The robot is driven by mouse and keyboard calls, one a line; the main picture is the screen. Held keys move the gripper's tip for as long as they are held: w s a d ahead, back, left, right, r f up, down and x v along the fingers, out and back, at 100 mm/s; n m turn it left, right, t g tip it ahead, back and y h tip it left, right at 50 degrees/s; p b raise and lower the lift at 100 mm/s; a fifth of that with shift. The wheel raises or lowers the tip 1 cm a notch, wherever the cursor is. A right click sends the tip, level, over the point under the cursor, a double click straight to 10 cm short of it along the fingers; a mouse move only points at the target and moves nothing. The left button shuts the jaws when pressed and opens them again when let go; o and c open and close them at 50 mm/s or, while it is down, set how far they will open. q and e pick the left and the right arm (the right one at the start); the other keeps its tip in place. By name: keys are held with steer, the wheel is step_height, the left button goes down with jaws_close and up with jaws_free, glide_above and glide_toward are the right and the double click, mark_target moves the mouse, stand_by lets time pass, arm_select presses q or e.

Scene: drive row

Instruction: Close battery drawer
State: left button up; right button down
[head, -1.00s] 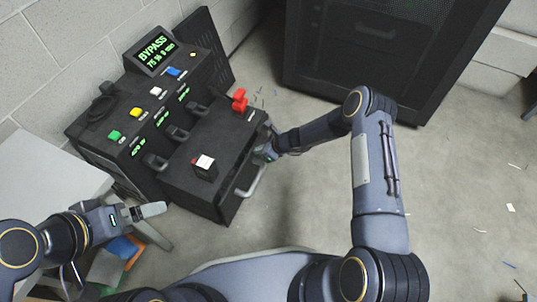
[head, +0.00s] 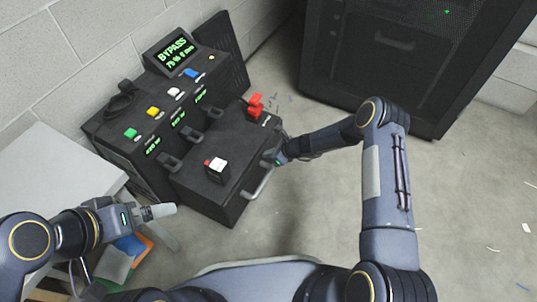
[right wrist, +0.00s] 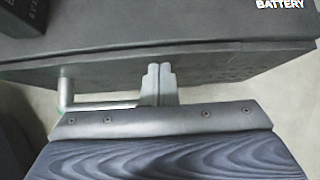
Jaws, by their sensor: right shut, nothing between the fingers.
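The battery drawer (head: 205,190) is a dark box that stands out from the lower front of the black power unit (head: 135,150). Its grey bar handle (head: 258,184) is on the front face; the wrist view shows the front face (right wrist: 225,68), the bar (right wrist: 100,106) and a BATTERY label on top. My right gripper (head: 278,158) is shut and empty. In the wrist view its fingers (right wrist: 158,83) are together at the front face, beside the bar; exact contact is unclear. My left gripper (head: 160,212) is left of the drawer, apart from it; its jaw gap is unclear.
A small black block with a red and white top (head: 216,169) and a red connector (head: 256,105) are on the drawer's top. A grey table (head: 55,165) is at left, a black cabinet (head: 400,70) behind. Open floor (head: 470,220) lies at right, with small scraps.

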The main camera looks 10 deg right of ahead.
arm_select(q)
steer(key=shift+s+d+r+p, duration=0.1)
steer(key=shift+s+r+p, duration=0.15)
steer(key=shift+r+p, duration=0.7)
steer(key=shift+s+d+r+p, duration=0.1)
steer(key=shift+s+r+p, duration=0.1)
steer(key=shift+r+p, duration=0.75)
arm_select(e)
steer(key=s+d+f+v, duration=0.1)
steer(key=f+v, duration=0.1)
steer(key=v, duration=1)
steer(key=shift+d, duration=0.4)
steer(key=shift+r, duration=0.15)
